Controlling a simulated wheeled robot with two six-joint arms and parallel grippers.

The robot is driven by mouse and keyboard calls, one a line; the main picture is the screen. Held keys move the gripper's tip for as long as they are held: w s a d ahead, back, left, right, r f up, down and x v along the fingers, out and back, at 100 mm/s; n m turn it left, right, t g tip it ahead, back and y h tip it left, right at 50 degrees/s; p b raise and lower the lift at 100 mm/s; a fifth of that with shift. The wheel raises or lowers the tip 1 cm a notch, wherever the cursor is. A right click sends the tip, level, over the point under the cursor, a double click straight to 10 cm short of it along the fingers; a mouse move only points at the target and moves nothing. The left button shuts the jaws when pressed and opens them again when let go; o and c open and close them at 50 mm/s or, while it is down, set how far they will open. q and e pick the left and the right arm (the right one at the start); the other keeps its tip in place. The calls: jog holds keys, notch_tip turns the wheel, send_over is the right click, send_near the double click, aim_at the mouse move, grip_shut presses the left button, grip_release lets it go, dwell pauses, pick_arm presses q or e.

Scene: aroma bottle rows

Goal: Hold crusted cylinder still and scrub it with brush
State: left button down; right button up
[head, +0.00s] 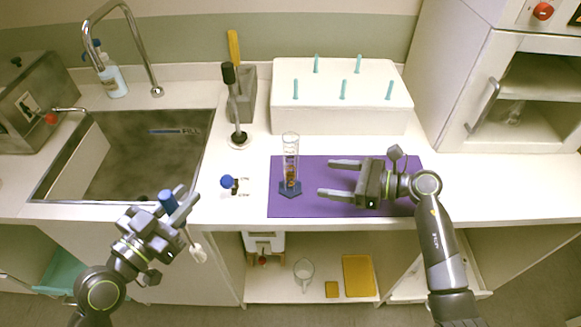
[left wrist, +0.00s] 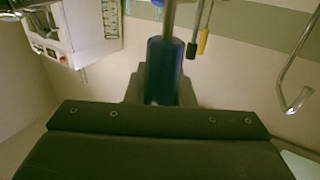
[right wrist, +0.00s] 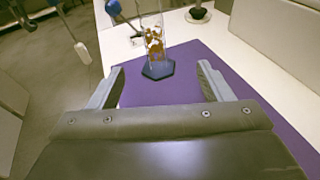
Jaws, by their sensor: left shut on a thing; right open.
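The crusted cylinder (head: 291,165) stands upright on the purple mat (head: 300,209), clear glass with brown-orange crust inside and a blue hexagonal foot. It also shows in the right wrist view (right wrist: 154,45). My right gripper (head: 333,178) is open and empty to the right of the cylinder, its fingers pointing at it without touching. My left gripper (head: 181,205) is shut on the blue handle of the brush (head: 168,201), in front of the counter by the sink. The brush's pale head (head: 198,253) hangs below the gripper. The blue handle fills the middle of the left wrist view (left wrist: 163,70).
A dark-handled tool (head: 236,105) stands upright near the sink (head: 150,165). The mat's right part lies under my right arm.

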aim_at(296, 181)
jog(key=shift+f+n+g, duration=0.4)
jog(key=shift+f+g, duration=0.05)
jog(key=shift+g, duration=0.05)
jog(key=shift+a+f, duration=0.15)
jog(key=shift+a, duration=0.15)
jog(key=b+x, duration=0.1)
jog(key=x, duration=0.3)
jog(key=b+x, duration=0.1)
jog(key=x, duration=0.2)
jog(key=shift+w+a+f, duration=0.1)
jog(key=shift+a+f, duration=0.2)
jog(key=shift+f, duration=0.05)
jog(key=shift+b+x, duration=0.6)
jog(key=shift+x, duration=0.2)
jog(key=shift+r, duration=0.1)
jog(key=shift+c, duration=0.3)
jog(key=c, duration=1.2)
jog(key=o, duration=0.8)
jog(key=shift+o, duration=0.2)
